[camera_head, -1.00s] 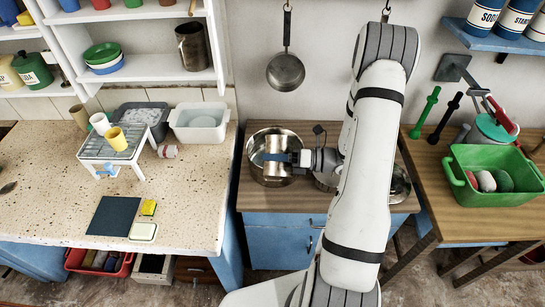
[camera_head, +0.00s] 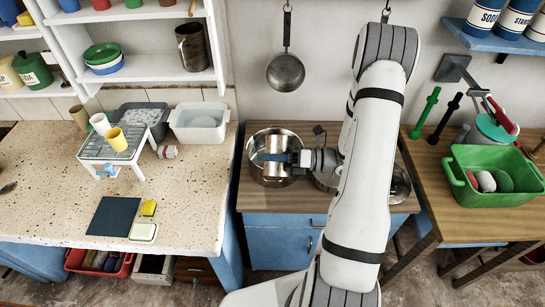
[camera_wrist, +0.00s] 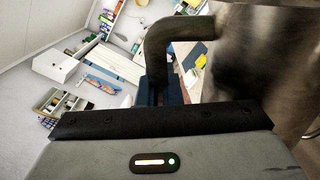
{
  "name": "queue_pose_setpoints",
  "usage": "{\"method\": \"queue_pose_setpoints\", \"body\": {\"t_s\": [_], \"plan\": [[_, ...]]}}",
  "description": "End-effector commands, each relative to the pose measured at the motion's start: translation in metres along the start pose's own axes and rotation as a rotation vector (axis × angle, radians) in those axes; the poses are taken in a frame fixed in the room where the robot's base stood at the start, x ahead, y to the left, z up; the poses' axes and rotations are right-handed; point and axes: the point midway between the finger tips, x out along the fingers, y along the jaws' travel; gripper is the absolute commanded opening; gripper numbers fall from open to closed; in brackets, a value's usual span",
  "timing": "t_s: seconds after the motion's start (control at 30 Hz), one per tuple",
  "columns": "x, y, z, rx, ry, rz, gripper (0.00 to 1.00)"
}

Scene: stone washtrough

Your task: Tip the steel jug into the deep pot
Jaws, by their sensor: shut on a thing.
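The steel jug (camera_head: 273,171) is in my gripper (camera_head: 275,157), whose blue fingers show in the head view. The jug is in front of or over the deep steel pot (camera_head: 251,146), covering part of its inside; its exact height and tilt are hard to tell. The pot stands on the wooden top of the blue cabinet. In the wrist view the jug's body (camera_wrist: 262,65) fills the right side, large and blurred. Its handle (camera_wrist: 157,45) is in the middle, with a blue finger (camera_wrist: 151,88) at it. The jug's contents are not visible.
Another steel vessel (camera_head: 400,186) is partly hidden behind my arm. A pan (camera_head: 286,72) hangs on the wall above the pot. The speckled counter (camera_head: 190,200) is on the left; a green basin (camera_head: 490,182) stands on the right table. The cabinet top's front strip is clear.

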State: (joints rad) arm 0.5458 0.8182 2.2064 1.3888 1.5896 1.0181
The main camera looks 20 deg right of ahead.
Motion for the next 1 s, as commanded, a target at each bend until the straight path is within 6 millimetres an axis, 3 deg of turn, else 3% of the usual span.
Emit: {"method": "queue_pose_setpoints", "body": {"t_s": [1.0], "plan": [[-0.0001, -0.005, 0.0033, 0.039, -0.001, 0.001, 0.0]]}}
